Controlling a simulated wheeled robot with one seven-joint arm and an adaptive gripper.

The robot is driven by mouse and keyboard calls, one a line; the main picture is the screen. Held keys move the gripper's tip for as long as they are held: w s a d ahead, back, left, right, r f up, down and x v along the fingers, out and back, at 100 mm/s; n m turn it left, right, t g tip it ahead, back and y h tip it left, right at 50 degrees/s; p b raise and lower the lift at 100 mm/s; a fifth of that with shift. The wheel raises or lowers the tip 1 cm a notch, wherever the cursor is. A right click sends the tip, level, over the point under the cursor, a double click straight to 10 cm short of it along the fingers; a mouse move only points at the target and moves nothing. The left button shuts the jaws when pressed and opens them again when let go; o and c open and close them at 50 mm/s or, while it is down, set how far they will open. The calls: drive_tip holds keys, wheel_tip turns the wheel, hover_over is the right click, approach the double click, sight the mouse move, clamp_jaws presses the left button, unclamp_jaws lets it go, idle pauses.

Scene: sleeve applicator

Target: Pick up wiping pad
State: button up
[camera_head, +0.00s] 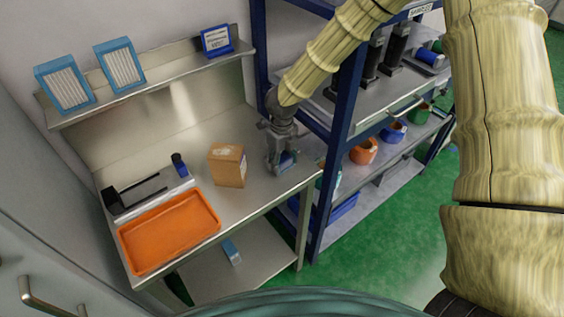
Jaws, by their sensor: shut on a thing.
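My gripper (284,170) points down over the right end of the steel bench (262,196), close to the bench top. Its fingers are shut on a small blue piece (288,160), which I take to be the wiping pad. The fingers hide much of the pad, and its full shape is too small to tell. I cannot tell whether the pad touches the bench.
A brown box (227,166) stands left of my gripper. Further left are a dark blue bottle (180,166), a fixture with dark rods (135,196) and an orange tray (170,233). A blue-framed rack (348,120) stands close on the right. A wall shelf (150,86) is above.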

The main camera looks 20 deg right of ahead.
sight(282, 157)
drive_tip(key=shift+r, duration=0.15)
drive_tip(key=shift+r+b, duration=0.4)
drive_tip(key=shift+r, duration=0.15)
drive_tip(key=shift+r+b, duration=0.4)
drive_tip(key=shift+r, duration=0.5)
drive_tip(key=s+a+r+b, duration=0.2)
drive_tip(key=s+a+b, duration=0.1)
drive_tip(key=s, duration=1.2)
drive_tip(key=shift+s+b, duration=0.35)
drive_tip(key=shift+b, duration=0.5)
drive_tip(key=o, duration=0.4)
drive_tip(key=shift+f, duration=0.1)
drive_tip(key=shift+c, duration=1.4)
